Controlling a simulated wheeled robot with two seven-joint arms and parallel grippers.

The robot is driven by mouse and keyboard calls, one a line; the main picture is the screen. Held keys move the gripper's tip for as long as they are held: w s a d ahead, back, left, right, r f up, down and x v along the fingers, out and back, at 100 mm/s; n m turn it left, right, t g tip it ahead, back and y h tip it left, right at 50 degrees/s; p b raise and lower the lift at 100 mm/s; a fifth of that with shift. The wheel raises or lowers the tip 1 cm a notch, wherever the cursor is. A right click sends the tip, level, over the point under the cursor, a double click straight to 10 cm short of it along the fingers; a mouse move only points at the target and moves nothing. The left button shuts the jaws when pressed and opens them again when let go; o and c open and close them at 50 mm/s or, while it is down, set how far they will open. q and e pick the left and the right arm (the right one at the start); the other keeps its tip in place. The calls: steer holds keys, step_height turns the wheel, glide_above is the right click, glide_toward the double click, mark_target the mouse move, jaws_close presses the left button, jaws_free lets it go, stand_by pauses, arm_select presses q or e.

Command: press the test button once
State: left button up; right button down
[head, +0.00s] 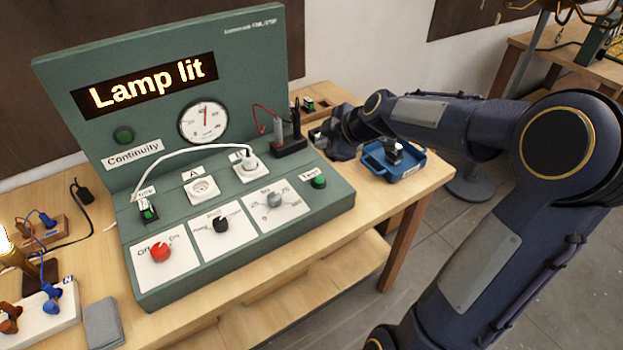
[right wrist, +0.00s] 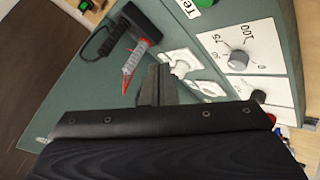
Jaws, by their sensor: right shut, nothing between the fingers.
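The green tester panel (head: 225,262) stands on the bench, and its display (head: 145,84) reads "Lamp lit". The test button (head: 319,181), a green cap beside a "Test" label (head: 307,175), is at the right end of the sloped deck. In the right wrist view the green test button (right wrist: 203,3) is cut by the top edge. My right gripper (head: 322,138) is at the panel's right side, above and behind the button in the head view, apart from it. Its fingers (right wrist: 160,85) are shut and empty. My left gripper is not in view.
A black holder with probes (head: 289,148) stands close to my right gripper. A white cable (head: 190,150) arches to a socket plug (head: 250,163). Red (head: 159,252), black (head: 221,224) and grey (head: 274,199) knobs line the front. A blue tray (head: 407,170) sits right, below my arm.

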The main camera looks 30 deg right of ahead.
steer(key=shift+f, duration=0.1)
stand_by(0.3)
steer(key=b, duration=0.6)
glide_above(322, 181)
step_height(322, 181, down, 8)
steer(key=shift+r, duration=0.1)
steer(key=shift+f+b, duration=0.45)
steer(key=shift+b, duration=0.05)
stand_by(1.3)
steer(key=shift+f+b, duration=0.4)
steer(key=shift+b, duration=0.45)
steer(key=shift+f+b, duration=0.4)
steer(key=shift+b, duration=0.3)
stand_by(0.4)
steer(key=shift+r, duration=0.15)
steer(key=shift+r+p, duration=0.3)
steer(key=shift+r, duration=0.4)
